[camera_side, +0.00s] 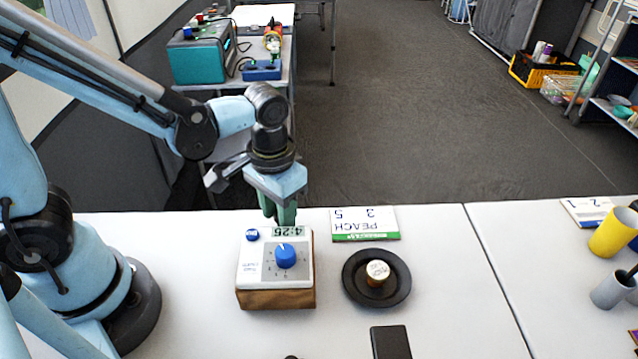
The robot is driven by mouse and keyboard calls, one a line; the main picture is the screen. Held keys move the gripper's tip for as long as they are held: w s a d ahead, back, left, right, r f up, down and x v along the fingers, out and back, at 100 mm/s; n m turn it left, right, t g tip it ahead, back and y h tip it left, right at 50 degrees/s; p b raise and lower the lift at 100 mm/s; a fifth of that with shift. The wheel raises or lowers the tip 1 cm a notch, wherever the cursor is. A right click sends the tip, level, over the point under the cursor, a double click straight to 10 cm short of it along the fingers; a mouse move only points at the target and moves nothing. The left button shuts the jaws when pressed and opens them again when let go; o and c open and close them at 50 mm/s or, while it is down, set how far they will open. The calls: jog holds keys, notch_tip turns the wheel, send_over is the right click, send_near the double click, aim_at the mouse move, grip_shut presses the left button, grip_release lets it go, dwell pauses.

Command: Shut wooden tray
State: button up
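A small box (276,298) with brown wood-like sides stands on the white table, left of centre. Its white top carries a blue dial (285,256), a blue button and a display reading 4:25. The brown part may be the wooden tray; I see no separate open tray, and the box's far side is hidden. My gripper (286,215) points down at the box's far edge, by the display. Its green fingers look close together, but I cannot tell whether they are open or shut, or whether they touch the box.
A black round plate (355,288) with a small white-topped piece (377,270) lies right of the box. A PEACH card (364,224) lies behind it. A dark flat object (390,343) is at the front edge. Yellow (612,235) and grey (608,292) cups lie far right. The table's right-middle is clear.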

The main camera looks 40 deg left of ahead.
jog(key=shift+o, duration=0.3)
jog(key=shift+w, duration=0.1)
jog(key=w+a, duration=0.7)
notch_tip(320, 180, up, 12)
jog(key=shift+s+a+f+t, duration=0.7)
jog(key=shift+s+f+t, duration=0.55)
jog(key=shift+s+t, duration=2.3)
jog(key=w+d+m+g, duration=0.3)
jog(key=d+m+g, duration=0.3)
jog(key=d+m, duration=1.8)
jog(key=shift+d+h, duration=0.3)
jog(key=shift+d, duration=0.4)
jog(key=shift+w+f, duration=0.1)
